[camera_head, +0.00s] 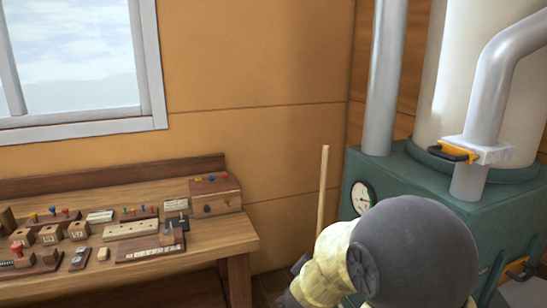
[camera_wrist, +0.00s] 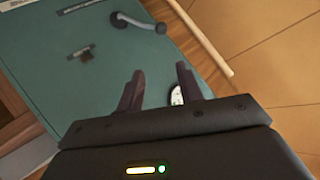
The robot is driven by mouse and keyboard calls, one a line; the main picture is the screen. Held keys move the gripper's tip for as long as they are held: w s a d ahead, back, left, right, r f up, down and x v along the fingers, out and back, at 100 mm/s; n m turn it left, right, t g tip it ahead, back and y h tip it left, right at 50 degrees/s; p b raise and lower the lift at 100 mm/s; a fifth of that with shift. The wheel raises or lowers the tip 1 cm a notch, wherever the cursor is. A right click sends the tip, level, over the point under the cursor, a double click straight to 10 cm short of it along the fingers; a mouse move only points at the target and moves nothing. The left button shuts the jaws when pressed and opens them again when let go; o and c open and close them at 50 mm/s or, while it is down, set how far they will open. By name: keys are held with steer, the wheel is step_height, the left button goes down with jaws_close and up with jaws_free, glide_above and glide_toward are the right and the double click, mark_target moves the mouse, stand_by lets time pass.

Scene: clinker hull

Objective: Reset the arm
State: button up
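My arm shows at the lower right in the head view, with a round grey joint and a yellow checked sleeve. My gripper (camera_wrist: 160,88) shows in the wrist view with its two dark fingers apart and nothing between them. The fingers point toward a green metal cabinet (camera_wrist: 60,85); I cannot tell the distance. The gripper's fingers are not visible in the head view.
The green boiler (camera_head: 420,178) with grey pipes (camera_head: 490,95) and a gauge (camera_head: 362,197) stands at the right. A wooden workbench (camera_head: 225,235) holding several small blocks and devices (camera_head: 130,229) is at the left. A wooden handle (camera_head: 322,190) leans between them.

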steer(key=s+d+f+n+g+y, duration=0.25)
steer(key=s+n+g, duration=0.25)
steer(key=s, duration=0.5)
steer(key=s+d+f+n+g+y, duration=0.15)
steer(key=s+f+n+g, duration=0.3)
steer(key=s, duration=0.65)
steer(key=w+p+v, duration=0.3)
steer(key=p+v, duration=1.1)
steer(key=shift+w+a+r+n, duration=0.15)
steer(key=shift+w+r+n, duration=0.1)
steer(key=shift+r+n, duration=0.3)
